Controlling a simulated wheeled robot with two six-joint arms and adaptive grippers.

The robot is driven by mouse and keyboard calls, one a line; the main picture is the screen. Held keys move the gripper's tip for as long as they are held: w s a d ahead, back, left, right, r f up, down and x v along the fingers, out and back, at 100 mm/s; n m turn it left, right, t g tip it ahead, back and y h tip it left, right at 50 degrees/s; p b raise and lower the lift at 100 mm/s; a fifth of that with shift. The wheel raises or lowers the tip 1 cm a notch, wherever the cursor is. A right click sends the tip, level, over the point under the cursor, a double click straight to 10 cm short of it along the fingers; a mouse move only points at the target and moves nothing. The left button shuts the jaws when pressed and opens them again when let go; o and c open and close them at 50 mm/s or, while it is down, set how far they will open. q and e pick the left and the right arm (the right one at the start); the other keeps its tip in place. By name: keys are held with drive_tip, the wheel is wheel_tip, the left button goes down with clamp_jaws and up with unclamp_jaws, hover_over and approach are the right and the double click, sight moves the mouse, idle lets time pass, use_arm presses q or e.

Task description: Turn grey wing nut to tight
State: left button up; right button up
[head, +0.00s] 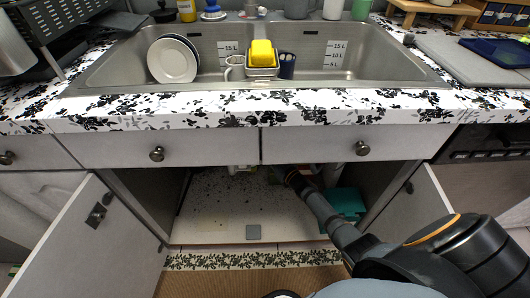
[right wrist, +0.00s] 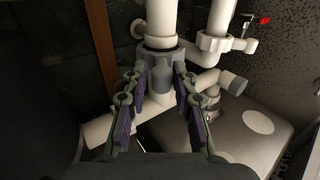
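My left gripper is out of view.
More white pipework stands close to the right, with a red-handled valve (right wrist: 264,20) and a grey end cap (right wrist: 232,82). Cabinet doors stand open at left (head: 85,240) and right (head: 418,205). A teal box (head: 345,203) stands inside; the cabinet floor (head: 215,215) is mostly clear.

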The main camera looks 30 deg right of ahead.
drive_tip(key=shift+o, duration=0.7)
drive_tip(key=shift+r, duration=0.1)
drive_tip(key=v, duration=1.2)
